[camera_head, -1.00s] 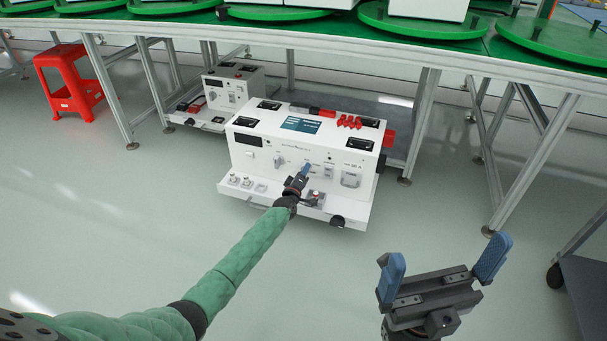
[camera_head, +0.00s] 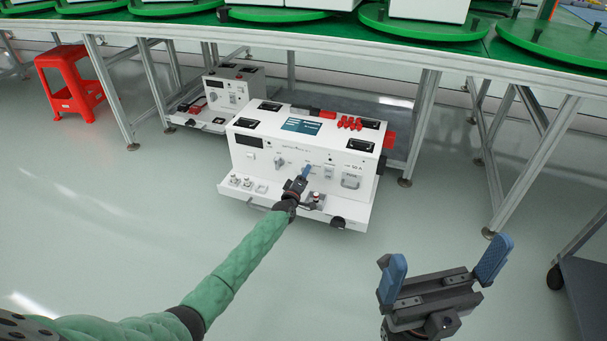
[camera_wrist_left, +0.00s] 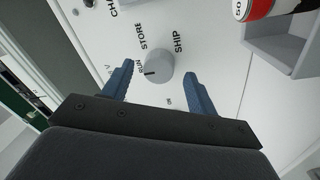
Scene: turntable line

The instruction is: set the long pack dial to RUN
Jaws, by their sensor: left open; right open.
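The long pack (camera_head: 240,147) is the larger white unit on the floor in front of the green-topped table. My left gripper (camera_head: 305,172) is at its front panel and hides part of it. In the left wrist view a round grey dial (camera_wrist_left: 160,63) sits between the two blue fingers of my left gripper (camera_wrist_left: 158,74). The gripper is open, with a gap on each side of the dial. The dial's black mark points left, toward the label RUN (camera_wrist_left: 140,68); STORE and SHIP are printed nearby. My right gripper (camera_head: 440,264) is open and empty, above the floor.
A smaller white unit (camera_head: 236,92) stands behind left, under the table (camera_head: 330,45). A red stool (camera_head: 70,84) is at far left. A dark cart (camera_head: 585,285) is at right. The floor in front is clear.

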